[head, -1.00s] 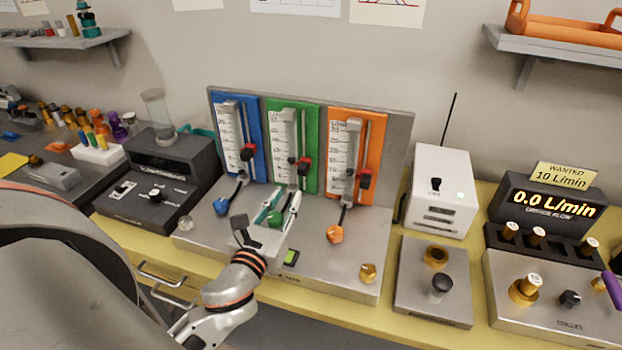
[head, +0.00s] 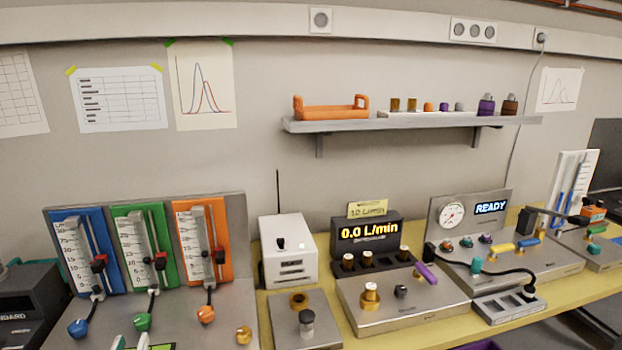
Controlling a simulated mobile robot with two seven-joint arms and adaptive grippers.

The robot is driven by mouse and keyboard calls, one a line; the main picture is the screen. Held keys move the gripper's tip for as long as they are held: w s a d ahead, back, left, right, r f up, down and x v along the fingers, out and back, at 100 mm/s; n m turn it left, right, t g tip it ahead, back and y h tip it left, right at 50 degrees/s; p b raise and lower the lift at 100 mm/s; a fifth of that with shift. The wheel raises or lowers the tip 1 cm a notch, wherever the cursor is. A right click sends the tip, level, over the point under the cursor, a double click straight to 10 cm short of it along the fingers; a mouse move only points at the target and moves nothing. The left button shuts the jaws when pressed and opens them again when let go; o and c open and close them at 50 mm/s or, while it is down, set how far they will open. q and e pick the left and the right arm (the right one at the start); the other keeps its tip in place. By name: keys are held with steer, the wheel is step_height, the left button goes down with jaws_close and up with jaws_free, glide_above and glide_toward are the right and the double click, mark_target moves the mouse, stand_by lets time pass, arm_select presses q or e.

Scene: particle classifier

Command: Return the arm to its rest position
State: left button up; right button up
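My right gripper is not in view.
The panel with blue, green and orange flow scales (head: 205,240) stands at the left, with a blue knob (head: 78,328) and an orange knob (head: 206,314). A white box (head: 288,250), a flow display (head: 365,232) and a gauge unit (head: 470,215) stand to the right. A shelf (head: 350,126) hangs above.

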arm_select(q)
steer(key=s+d+f+n+g+h, duration=0.2)
steer(key=s+d+f+n, duration=0.2)
steer(key=f+n, duration=0.5)
steer(key=s+d+f+n+g+h, duration=0.2)
steer(key=s+d+f+n, duration=0.2)
steer(key=f+n, duration=0.6)
steer(key=s+d+f+n+g+h, duration=0.2)
steer(key=s+d+f+n, duration=0.3)
steer(key=f+n, duration=0.5)
steer(key=shift+d+f+g+h, duration=0.15)
steer(key=shift+d+g+h, duration=0.25)
steer(key=shift+d, duration=0.3)
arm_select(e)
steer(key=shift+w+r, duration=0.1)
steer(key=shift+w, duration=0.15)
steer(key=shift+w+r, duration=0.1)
